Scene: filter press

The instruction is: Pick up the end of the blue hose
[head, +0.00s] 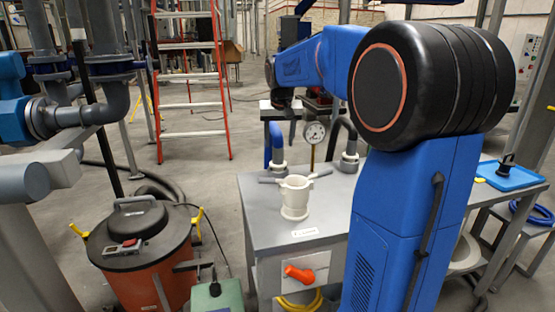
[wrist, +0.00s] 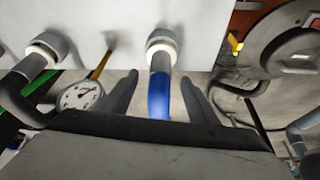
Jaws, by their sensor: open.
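The blue hose (head: 267,145) rises from a grey pipe fitting (head: 279,166) on the grey bench's back edge. In the wrist view, the blue hose (wrist: 159,98) meets a white-collared fitting (wrist: 161,48) and runs back under my gripper's dark body. My gripper (wrist: 160,92) is open, with one finger on each side of the hose and a visible gap to each. In the head view, my gripper (head: 284,106) is just above the hose and its fingers are hard to make out.
A pressure gauge (head: 314,132) stands right of the hose, and a dark bent hose (head: 347,130) rises beyond it. A white cup-shaped fitting (head: 295,198) stands nearer on the bench (head: 258,200). An orange drum vacuum (head: 150,260) is at the left.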

